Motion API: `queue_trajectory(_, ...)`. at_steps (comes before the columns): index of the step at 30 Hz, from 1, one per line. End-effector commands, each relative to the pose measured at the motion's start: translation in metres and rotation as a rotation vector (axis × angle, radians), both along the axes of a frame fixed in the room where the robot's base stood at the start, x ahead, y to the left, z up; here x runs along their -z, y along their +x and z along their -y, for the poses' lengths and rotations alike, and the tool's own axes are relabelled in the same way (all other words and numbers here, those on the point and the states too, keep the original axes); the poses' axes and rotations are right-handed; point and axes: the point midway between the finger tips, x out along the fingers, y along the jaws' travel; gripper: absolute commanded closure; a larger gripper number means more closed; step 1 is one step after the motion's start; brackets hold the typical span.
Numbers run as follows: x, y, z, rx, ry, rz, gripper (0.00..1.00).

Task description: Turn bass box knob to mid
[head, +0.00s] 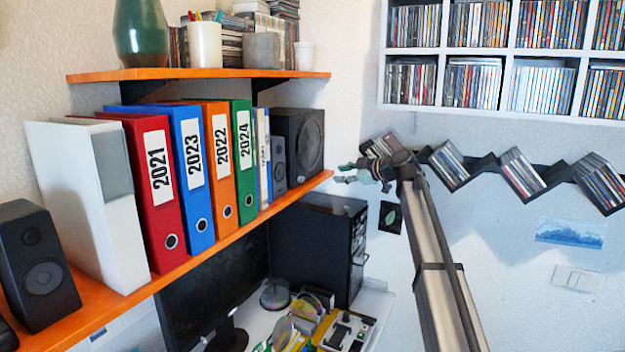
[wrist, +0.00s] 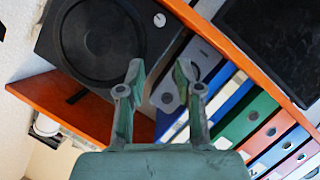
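The bass box (head: 300,142) is a black speaker box with a large round cone, at the far right end of the lower orange shelf in the head view. In the wrist view the bass box (wrist: 49,38) fills the upper left, rotated. A small round whitish knob (wrist: 160,19) shows near its corner; its setting is too small to read. My gripper (head: 345,174) is in front of the shelf end, to the right of the box. In the wrist view my gripper (wrist: 160,72) has its fingers apart with nothing held, and the knob appears beyond the fingertips.
The lower orange shelf (head: 102,292) also bears several binders (head: 148,185) and a small grey speaker (head: 278,160) beside the box. A black computer tower (head: 316,245) stands below. A zigzag disc rack (head: 483,165) is on the wall behind my arm.

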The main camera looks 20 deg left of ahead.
Motion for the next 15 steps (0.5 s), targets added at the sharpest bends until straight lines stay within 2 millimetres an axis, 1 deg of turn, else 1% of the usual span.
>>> queue_trajectory(5, 0.003, 0.007, -0.017, -0.001, -0.001, 0.000, 0.65)
queue_trajectory(8, 0.008, 0.013, -0.032, -0.002, -0.001, -0.002, 0.65)
queue_trajectory(15, 0.021, 0.029, -0.075, -0.001, -0.001, -0.002, 0.65)
